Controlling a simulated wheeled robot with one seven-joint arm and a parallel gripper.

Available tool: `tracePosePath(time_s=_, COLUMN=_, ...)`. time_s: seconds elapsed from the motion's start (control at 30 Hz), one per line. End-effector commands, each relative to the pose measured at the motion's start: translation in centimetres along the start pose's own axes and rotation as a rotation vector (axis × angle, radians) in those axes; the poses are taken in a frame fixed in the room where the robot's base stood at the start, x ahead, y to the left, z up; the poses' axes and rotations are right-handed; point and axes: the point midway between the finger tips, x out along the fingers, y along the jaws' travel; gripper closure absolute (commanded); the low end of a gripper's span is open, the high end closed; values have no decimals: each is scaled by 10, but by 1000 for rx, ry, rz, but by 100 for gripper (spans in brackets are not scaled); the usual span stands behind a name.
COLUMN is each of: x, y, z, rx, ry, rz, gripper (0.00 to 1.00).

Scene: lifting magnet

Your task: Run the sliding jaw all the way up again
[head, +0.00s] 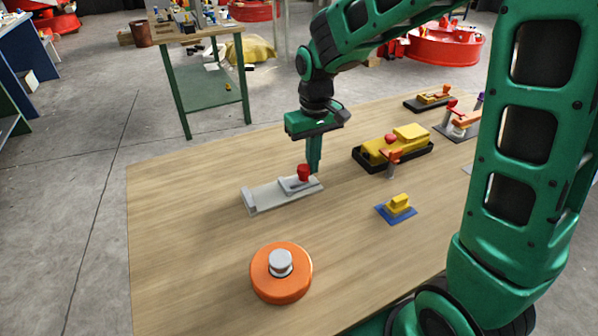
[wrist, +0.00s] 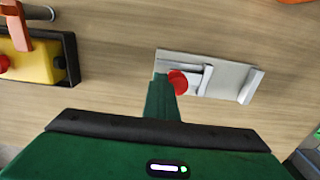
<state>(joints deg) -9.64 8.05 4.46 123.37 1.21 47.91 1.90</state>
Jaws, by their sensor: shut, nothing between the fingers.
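A light grey plate (head: 268,195) lies on the wooden table, with a raised fixed jaw (head: 248,200) at its left end. The sliding jaw (head: 291,186) with its red knob (head: 303,172) stands on the plate's right part, with a gap between it and the fixed jaw. In the wrist view the sliding jaw (wrist: 204,78), red knob (wrist: 178,80) and fixed jaw (wrist: 250,86) also show. My gripper (head: 314,168) is shut and empty, pointing down right beside the knob, on the side away from the fixed jaw. I cannot tell whether the fingers (wrist: 163,84) touch the knob.
An orange round base with a grey knob (head: 281,264) stands at the front. A yellow block on a blue plate (head: 397,207) and a yellow device in a black tray (head: 394,150) stand to the right. More devices (head: 432,99) sit at the back right. The table's left side is clear.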

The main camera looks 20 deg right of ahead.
Motion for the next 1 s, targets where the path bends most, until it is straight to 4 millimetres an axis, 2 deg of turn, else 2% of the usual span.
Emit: tracePosePath(time_s=1.0, x=0, y=-27, z=0, rx=-3, ry=1, rz=-1, gripper=100)
